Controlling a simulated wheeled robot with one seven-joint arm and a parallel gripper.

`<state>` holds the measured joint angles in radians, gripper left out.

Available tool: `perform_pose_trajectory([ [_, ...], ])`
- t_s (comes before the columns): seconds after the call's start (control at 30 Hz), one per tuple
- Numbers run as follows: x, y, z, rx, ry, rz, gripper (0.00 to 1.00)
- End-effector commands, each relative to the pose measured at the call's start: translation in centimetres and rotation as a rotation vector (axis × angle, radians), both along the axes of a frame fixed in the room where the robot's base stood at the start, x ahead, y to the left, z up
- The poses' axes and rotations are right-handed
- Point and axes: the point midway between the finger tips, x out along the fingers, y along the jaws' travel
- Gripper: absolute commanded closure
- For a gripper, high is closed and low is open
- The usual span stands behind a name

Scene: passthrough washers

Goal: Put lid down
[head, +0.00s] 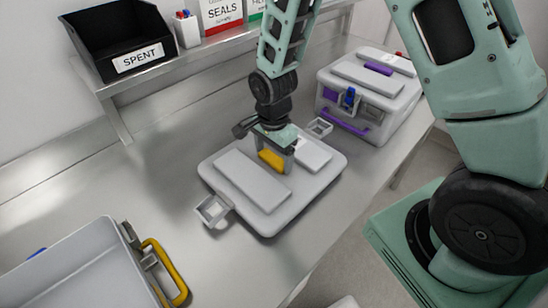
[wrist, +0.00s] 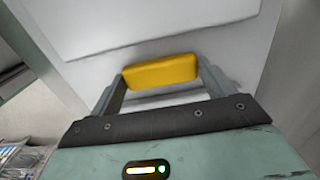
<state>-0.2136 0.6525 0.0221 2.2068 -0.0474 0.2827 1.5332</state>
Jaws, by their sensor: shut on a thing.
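The lid (head: 243,187) is a flat grey-white panel with raised sections and a yellow handle (head: 271,160) in its middle. It lies level on or just above the steel bench; I cannot tell whether it touches. My gripper (head: 275,158) comes down from above and is shut on the yellow handle. In the wrist view the yellow handle (wrist: 161,72) sits between my two fingers, with the pale lid (wrist: 150,25) beyond it. The open grey case (head: 75,270), with a yellow handle on its side, stands at the lower left. Its inside shows only partly.
A closed case (head: 370,92) with purple handles stands on the bench at the back right. A black SPENT bin (head: 135,45) and a SEALS box (head: 222,14) stand on a raised shelf (head: 215,48) behind. The steel bench (head: 120,190) is clear left of the lid.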

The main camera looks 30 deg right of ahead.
Motion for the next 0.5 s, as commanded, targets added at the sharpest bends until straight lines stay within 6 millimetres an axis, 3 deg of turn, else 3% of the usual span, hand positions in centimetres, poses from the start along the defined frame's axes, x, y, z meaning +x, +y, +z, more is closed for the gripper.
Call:
perform_pose_trajectory([
  [0.2,0.0,0.0,-2.1,0.000,0.001,0.000,0.66],
  [0.5,0.1,0.0,-2.3,0.000,-0.002,0.000,0.66],
])
